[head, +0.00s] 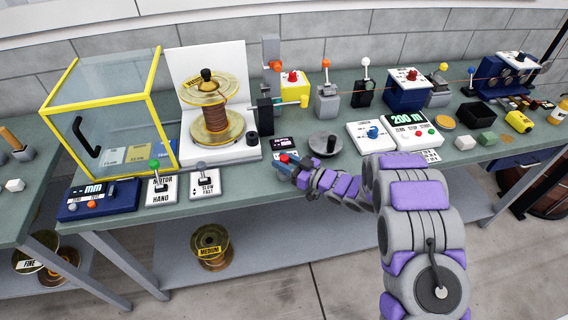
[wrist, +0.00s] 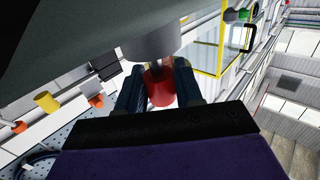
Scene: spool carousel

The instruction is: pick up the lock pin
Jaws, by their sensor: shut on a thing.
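The lock pin appears to be the red-headed piece (wrist: 159,88) between my fingers in the wrist view, with a short bright shaft above it. The shaft meets a grey round body (wrist: 150,42); whether it is still seated inside cannot be told. My gripper (wrist: 158,92) is shut on the red head, one dark finger on each side. In the head view my gripper (head: 287,165) is low at the bench's front edge, below a small black display box (head: 285,143). A bit of red (head: 284,158) shows at its tip; the rest is hidden.
A grey disc with a black knob (head: 325,144) stands close right. A spool (head: 208,112) and yellow-framed guard (head: 110,115) stand behind left.

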